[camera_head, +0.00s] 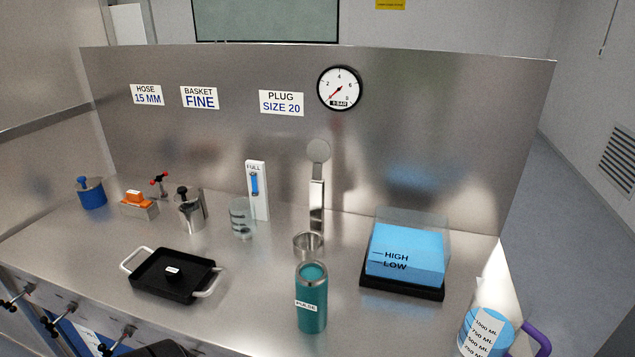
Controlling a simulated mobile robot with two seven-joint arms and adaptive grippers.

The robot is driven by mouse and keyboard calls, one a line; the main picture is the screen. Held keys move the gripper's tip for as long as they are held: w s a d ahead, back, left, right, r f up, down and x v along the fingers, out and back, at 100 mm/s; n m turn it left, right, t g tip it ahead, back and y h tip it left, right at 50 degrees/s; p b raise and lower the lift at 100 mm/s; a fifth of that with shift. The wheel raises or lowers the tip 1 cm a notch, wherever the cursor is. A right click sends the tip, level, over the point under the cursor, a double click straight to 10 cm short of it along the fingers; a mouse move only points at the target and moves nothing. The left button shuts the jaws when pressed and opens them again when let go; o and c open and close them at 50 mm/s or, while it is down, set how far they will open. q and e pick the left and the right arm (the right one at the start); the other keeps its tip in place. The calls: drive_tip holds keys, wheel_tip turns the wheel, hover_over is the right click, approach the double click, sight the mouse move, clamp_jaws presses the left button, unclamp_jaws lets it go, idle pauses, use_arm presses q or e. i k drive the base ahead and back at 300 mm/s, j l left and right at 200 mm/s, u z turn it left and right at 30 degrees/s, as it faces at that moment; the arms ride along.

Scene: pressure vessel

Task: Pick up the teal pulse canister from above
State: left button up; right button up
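The teal pulse canister (312,301) stands upright on the steel counter at the front, a little right of the middle. It is a cylinder with a metal rim at its top and a white label reading PULSE. Its top faces up and nothing covers it. Neither of my grippers can be made out in the head view. A dark shape at the bottom edge, left of the middle, is cut off, and I cannot tell what it is.
A metal ring holder (308,244) stands close behind the canister. A black tray with pale handles (172,275) lies to the left. A blue-filled clear box (405,252) and a measuring jug (485,327) stand to the right. The counter beside the canister is clear.

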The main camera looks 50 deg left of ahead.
sight(311, 275)
drive_tip(key=u, duration=1.45)
